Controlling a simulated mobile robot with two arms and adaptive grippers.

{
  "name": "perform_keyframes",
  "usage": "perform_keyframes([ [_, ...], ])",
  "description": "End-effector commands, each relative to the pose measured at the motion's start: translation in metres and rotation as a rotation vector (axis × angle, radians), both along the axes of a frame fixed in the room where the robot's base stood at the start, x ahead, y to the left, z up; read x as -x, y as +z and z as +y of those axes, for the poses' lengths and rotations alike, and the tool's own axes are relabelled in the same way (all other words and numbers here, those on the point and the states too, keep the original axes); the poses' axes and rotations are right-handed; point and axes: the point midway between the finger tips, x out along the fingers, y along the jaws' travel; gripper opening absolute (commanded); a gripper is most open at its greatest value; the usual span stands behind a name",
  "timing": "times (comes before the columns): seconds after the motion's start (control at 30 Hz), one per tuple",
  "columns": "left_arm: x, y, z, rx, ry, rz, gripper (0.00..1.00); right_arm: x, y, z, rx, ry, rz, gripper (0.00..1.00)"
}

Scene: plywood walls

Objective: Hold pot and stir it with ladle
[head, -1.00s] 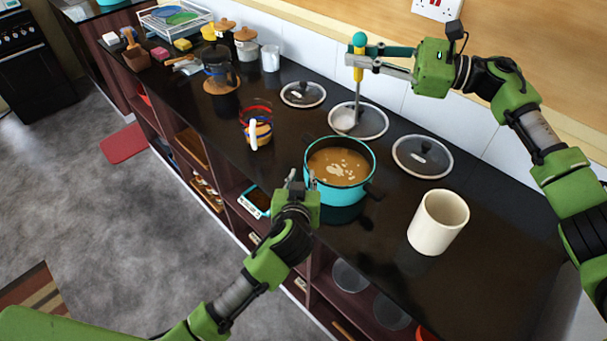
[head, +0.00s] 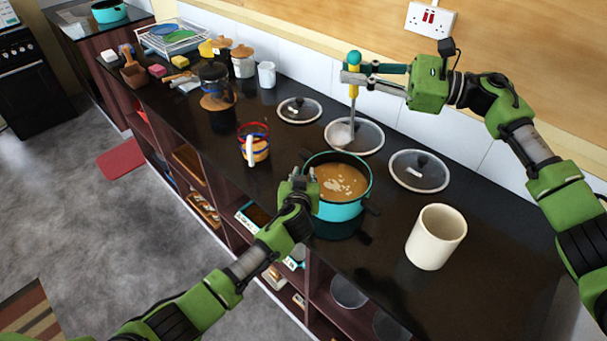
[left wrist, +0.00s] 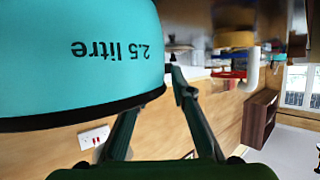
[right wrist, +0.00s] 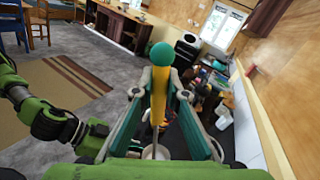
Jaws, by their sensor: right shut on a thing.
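A turquoise pot (head: 340,210) with brown soup and pale bits in it stands on the dark counter. Its "2.5 litre" side fills the upper left of the left wrist view (left wrist: 75,50). My left gripper (head: 299,178) is at the pot's left side; its fingers (left wrist: 150,100) look apart in the left wrist view, and I cannot tell whether they touch the pot. My right gripper (head: 352,76) is shut on the ladle (head: 353,90), which has a yellow handle and a teal ball end. The ladle hangs upright with its bowl (head: 342,133) behind the pot, over a glass lid.
Glass lids (head: 419,171) lie along the counter's back. A cream container (head: 436,236) stands right of the pot. A striped mug (head: 256,150) and a coffee press (head: 215,95) stand to the left. The counter's front edge runs close to the pot.

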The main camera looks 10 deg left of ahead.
Motion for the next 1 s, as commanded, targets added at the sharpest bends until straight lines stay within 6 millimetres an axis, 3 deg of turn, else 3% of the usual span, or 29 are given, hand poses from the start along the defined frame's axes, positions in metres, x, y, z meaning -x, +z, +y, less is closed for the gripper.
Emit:
perform_keyframes([
  [0.33,-0.003,-0.001,0.0,0.0,-0.001,0.0,0.22,0.0,0.001,0.0,-0.001,0.0,-0.001,0.0],
  [0.37,-0.003,-0.001,0.0,0.0,-0.001,0.0,0.2,0.0,0.001,0.0,-0.001,0.0,-0.001,0.0],
  [0.43,-0.003,-0.001,0.0,0.0,-0.001,0.0,0.01,0.0,0.001,0.0,-0.001,0.0,-0.001,0.0],
  [0.47,-0.003,-0.001,0.0,0.0,-0.001,0.0,0.0,0.0,0.001,0.0,-0.001,0.0,-0.001,0.0],
  [0.77,-0.003,-0.002,0.0,-0.001,-0.001,0.0,0.0,0.001,0.0,0.0,-0.002,0.001,-0.001,0.0],
  [1.0,-0.002,-0.002,0.0,-0.001,-0.003,0.001,0.0,0.028,-0.019,-0.007,-0.025,0.015,-0.049,0.0],
])
